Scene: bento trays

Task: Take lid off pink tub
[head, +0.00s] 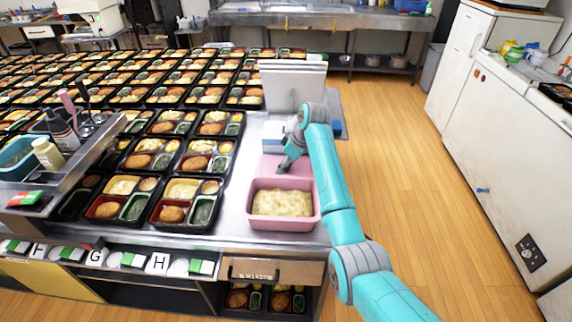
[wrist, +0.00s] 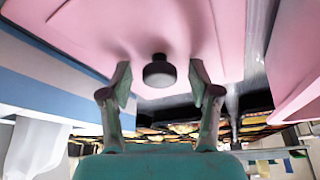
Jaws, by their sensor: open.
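A pink tub (head: 257,219) with pale food in it stands uncovered at the table's front right corner. A flat pink lid (head: 270,162) shows just behind it, partly hidden by my gripper; I cannot tell what it rests on. In the wrist view the pink lid (wrist: 190,32) fills the upper middle, with a dark round knob (wrist: 159,73). My gripper (head: 285,165) is over the lid. In the wrist view my gripper (wrist: 161,82) is open, its fingers on either side of the knob, apart from it. A pink wall (wrist: 298,65) shows at right.
Many filled bento trays (head: 198,201) cover the table left of the tub. A blue-and-white box (head: 271,143) and a pale upright panel (head: 292,82) stand behind the lid. White cabinets (head: 510,150) stand at right, with clear floor (head: 425,170) between.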

